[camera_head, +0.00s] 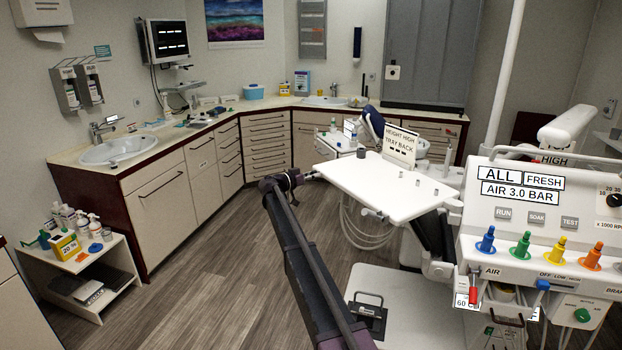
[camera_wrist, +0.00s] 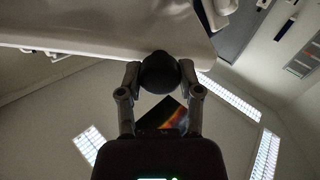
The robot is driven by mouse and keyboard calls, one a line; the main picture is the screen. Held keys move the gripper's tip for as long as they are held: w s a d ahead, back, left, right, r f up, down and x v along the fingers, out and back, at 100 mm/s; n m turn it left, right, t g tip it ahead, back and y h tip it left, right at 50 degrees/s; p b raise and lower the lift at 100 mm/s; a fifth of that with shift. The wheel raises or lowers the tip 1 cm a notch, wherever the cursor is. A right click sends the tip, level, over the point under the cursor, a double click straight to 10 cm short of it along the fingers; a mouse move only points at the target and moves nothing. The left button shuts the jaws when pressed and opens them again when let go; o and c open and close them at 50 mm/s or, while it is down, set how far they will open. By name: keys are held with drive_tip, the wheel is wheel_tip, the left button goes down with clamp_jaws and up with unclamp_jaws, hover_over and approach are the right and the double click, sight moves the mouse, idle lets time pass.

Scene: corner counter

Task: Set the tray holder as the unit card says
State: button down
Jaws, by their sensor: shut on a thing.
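The tray holder is a white flat tray (camera_head: 375,186) in the middle of the head view, looking level. A card (camera_head: 400,144) standing at its back edge reads "HEIGHT HIGH" and "TRAY BACK". My gripper (camera_head: 312,176) is at the tray's left end. In the wrist view, the two fingers of my gripper (camera_wrist: 160,82) are shut on a dark round knob (camera_wrist: 159,74) at the edge of the white tray (camera_wrist: 110,28). The knob is hard to make out in the head view.
A white control unit (camera_head: 540,215) with coloured knobs stands close at the right, with labels "ALL", "FRESH" and "AIR 3.0 BAR". Counters with a sink (camera_head: 118,150) line the back left. Floor (camera_head: 220,270) at left is clear.

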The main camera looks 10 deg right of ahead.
drive_tip(key=shift+d, duration=0.15)
drive_tip(key=shift+c, duration=1.3)
unclamp_jaws()
drive_tip(key=v, duration=1.2)
drive_tip(key=shift+s, duration=0.1)
